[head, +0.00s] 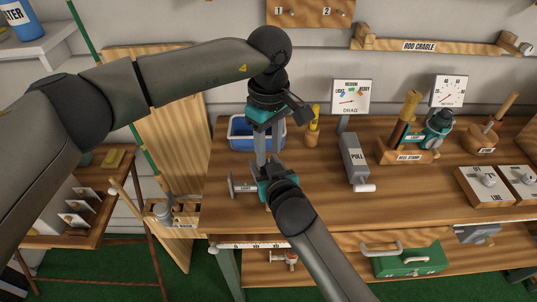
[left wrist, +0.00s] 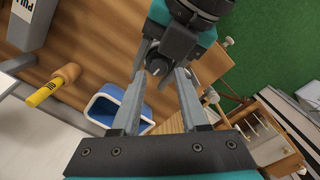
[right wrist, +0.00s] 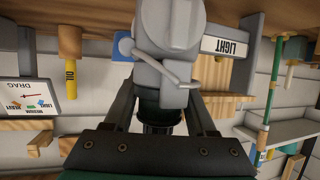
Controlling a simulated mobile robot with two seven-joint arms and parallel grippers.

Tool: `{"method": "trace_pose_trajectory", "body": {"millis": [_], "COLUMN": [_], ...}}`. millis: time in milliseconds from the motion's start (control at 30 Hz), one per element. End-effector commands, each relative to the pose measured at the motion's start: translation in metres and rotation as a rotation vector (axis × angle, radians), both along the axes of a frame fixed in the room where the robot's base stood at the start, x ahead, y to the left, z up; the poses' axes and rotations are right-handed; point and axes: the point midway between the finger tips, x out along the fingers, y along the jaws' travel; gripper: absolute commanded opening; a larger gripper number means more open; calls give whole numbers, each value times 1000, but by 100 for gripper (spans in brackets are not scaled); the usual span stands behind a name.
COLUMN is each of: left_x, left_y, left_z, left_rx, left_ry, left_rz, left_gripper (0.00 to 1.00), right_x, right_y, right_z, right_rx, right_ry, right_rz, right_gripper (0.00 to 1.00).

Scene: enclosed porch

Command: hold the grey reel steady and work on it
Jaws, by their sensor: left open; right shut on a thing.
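The grey reel (right wrist: 168,35) has a bent crank handle and a darker part below it in the right wrist view. My right gripper (right wrist: 162,100) is shut on the reel, with one finger on each side. In the head view my right gripper (head: 258,173) is over the bench's left end, and the arms mostly hide the reel. My left gripper (head: 261,150) points down from above, open. In the left wrist view its spread fingers (left wrist: 158,88) are on either side of a dark round part (left wrist: 157,66) beside my right gripper. I cannot tell if they touch it.
A blue tub (head: 240,137) stands just behind the grippers, with a yellow oil bottle (head: 314,120) to its right. A LIGHT plate (right wrist: 229,46) is close to the reel. A PULL block (head: 355,160) stands further right. The bench (head: 400,203) is bare at centre front.

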Motion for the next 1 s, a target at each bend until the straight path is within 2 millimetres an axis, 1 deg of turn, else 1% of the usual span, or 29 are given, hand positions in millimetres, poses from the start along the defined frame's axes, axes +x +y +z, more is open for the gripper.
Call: {"method": "trace_pose_trajectory", "body": {"millis": [33, 200, 300, 400, 500, 600, 1000], "left_x": [1, 1, 1, 0, 0, 0, 0], "left_y": [0, 1, 1, 1, 1, 1, 1], "left_z": [12, 50, 69, 82, 90, 93, 94], "left_rx": [-1, 0, -1, 0, 0, -1, -1], "left_ry": [-4, -6, -5, -4, -3, -2, -2], "left_rz": [1, 0, 1, 2, 2, 2, 2], "left_gripper": [44, 44, 44, 44, 44, 44, 44], "right_x": [-3, -3, -3, -3, -3, -3, -3], "right_y": [-2, -2, -2, -2, -2, -2, -2], "right_z": [-9, -9, -9, -9, -9, -9, -9], "right_rx": [-10, -11, -11, -11, -12, -12, -12], "right_ry": [21, 21, 21, 21, 21, 21, 21], "right_rz": [-3, -3, -3, -3, -3, -2, -2], "right_gripper": [0, 0, 0, 0, 0, 0, 0]}}
